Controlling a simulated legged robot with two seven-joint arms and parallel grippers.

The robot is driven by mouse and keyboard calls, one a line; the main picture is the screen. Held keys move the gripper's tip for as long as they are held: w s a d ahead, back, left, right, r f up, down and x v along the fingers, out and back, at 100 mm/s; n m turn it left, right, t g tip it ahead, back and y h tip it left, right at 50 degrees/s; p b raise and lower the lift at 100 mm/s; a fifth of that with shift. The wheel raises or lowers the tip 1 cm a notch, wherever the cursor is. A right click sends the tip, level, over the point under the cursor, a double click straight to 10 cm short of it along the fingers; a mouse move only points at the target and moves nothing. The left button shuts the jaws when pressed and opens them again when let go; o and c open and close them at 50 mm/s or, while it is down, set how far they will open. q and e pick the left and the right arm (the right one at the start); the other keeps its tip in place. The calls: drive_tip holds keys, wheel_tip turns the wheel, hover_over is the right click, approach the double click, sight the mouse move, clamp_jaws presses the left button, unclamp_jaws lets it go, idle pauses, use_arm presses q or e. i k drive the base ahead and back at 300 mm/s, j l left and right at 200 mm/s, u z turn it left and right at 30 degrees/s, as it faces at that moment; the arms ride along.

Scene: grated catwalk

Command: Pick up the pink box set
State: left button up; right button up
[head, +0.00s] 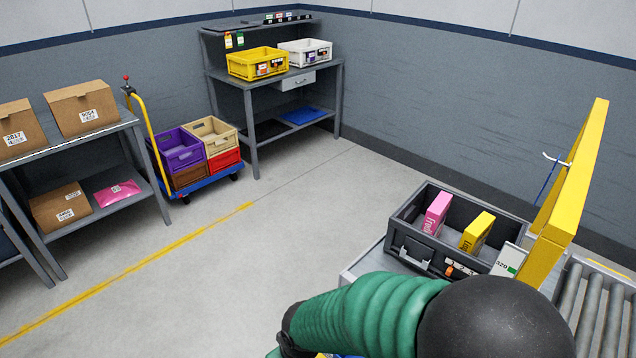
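The pink box (438,214) stands upright inside a dark grey crate (402,238) on the right side of the head view. A yellow box (477,232) stands in the same crate, to its right and a little apart. The lower parts of both boxes are partly hidden by the crate's front wall. One of my arms, with a green ribbed sleeve and a black rounded part, crosses the bottom of the view in front of the crate. No gripper fingers show.
A yellow frame post (568,200) rises just right of the crate. A roller conveyor (600,305) lies at the lower right. A shelf with cartons (84,108) stands left, beside a cart of crates (180,150). A workbench (325,78) stands behind. The middle floor is clear.

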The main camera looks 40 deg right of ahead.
sight(435, 216)
drive_tip(key=i+z, duration=0.25)
drive_tip(key=i, duration=0.25)
drive_tip(key=i+z, duration=0.25)
drive_tip(key=i, duration=0.2)
drive_tip(key=i+j+z, duration=0.25)
drive_tip(key=i, duration=0.2)
drive_tip(key=i+j+z, duration=0.2)
drive_tip(key=i, duration=0.3)
